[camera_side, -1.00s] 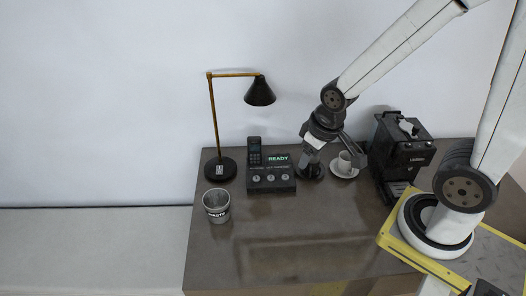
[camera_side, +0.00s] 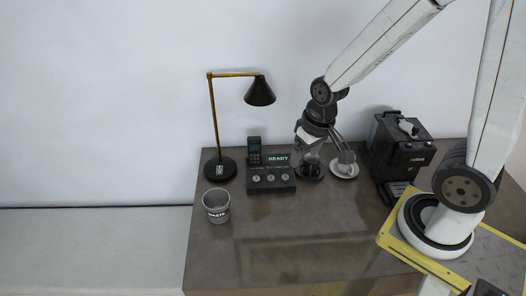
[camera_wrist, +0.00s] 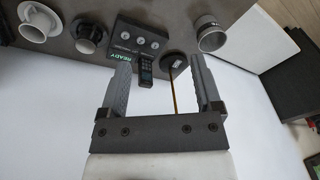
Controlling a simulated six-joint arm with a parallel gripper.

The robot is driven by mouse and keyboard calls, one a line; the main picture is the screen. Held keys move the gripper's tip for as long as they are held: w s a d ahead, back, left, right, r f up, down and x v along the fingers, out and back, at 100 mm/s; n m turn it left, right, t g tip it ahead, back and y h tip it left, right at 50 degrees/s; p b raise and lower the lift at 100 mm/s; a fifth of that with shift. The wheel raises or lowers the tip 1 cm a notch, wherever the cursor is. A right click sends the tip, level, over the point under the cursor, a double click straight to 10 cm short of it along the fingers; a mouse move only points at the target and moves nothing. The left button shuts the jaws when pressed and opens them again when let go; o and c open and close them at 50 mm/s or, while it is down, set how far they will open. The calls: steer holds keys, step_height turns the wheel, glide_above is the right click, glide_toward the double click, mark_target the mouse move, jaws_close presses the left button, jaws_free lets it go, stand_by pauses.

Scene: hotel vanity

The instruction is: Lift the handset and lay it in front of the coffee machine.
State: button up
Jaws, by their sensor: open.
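The handset (camera_side: 254,151), dark with a keypad, stands upright at the left of a dark console whose screen reads READY (camera_side: 277,158). In the wrist view the handset (camera_wrist: 146,70) shows between my open fingers, beyond their tips and nearer the left finger. My gripper (camera_side: 322,158) is open and empty, to the right of the console and above the counter, near a dark cup. In the wrist view both fingers of my gripper (camera_wrist: 160,72) are spread apart. The black coffee machine (camera_side: 402,150) stands at the right of the counter.
A white cup (camera_side: 345,160) on a saucer and a dark cup (camera_side: 311,166) stand between console and coffee machine. A lamp (camera_side: 260,92) rises left of the handset. A waste bin (camera_side: 216,206) stands at the front left. The counter's front middle (camera_side: 300,235) is clear.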

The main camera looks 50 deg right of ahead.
mark_target(258, 139)
steer(key=w+d+f+m+y, duration=0.2)
steer(key=w+f+m+y, duration=0.2)
steer(key=w+m, duration=0.3)
steer(key=w+d+f+m+y, duration=0.2)
steer(key=w+f+m+y, duration=0.1)
steer(key=w+f+m, duration=0.4)
steer(key=w+d+f+m+t+y, duration=0.1)
steer(key=w+d+m+t, duration=0.1)
steer(key=w+d+m, duration=0.1)
steer(key=w+d+f+m+t+y, duration=0.1)
steer(key=w+d+f+m+t, duration=0.1)
steer(key=w+d+m+t, duration=0.1)
steer(key=w+d+f+m+t+y, duration=0.1)
steer(key=w+d+f+m+t, duration=0.1)
steer(key=d, duration=0.3)
steer(key=shift+w+m+t+y, duration=0.3)
steer(key=shift+w+m+t, duration=0.2)
steer(key=shift+t, duration=0.1)
steer(key=shift+s+d+f+m+t+y, duration=0.3)
steer(key=shift+d+f+m+t+y, duration=0.2)
steer(key=shift+t, duration=0.15)
steer(key=shift+s+d+f+m+t+y, duration=0.3)
steer(key=shift+d+f+m+t+y, duration=0.15)
steer(key=shift+t, duration=0.2)
steer(key=shift+x, duration=1.25)
steer(key=shift+w, duration=0.1)
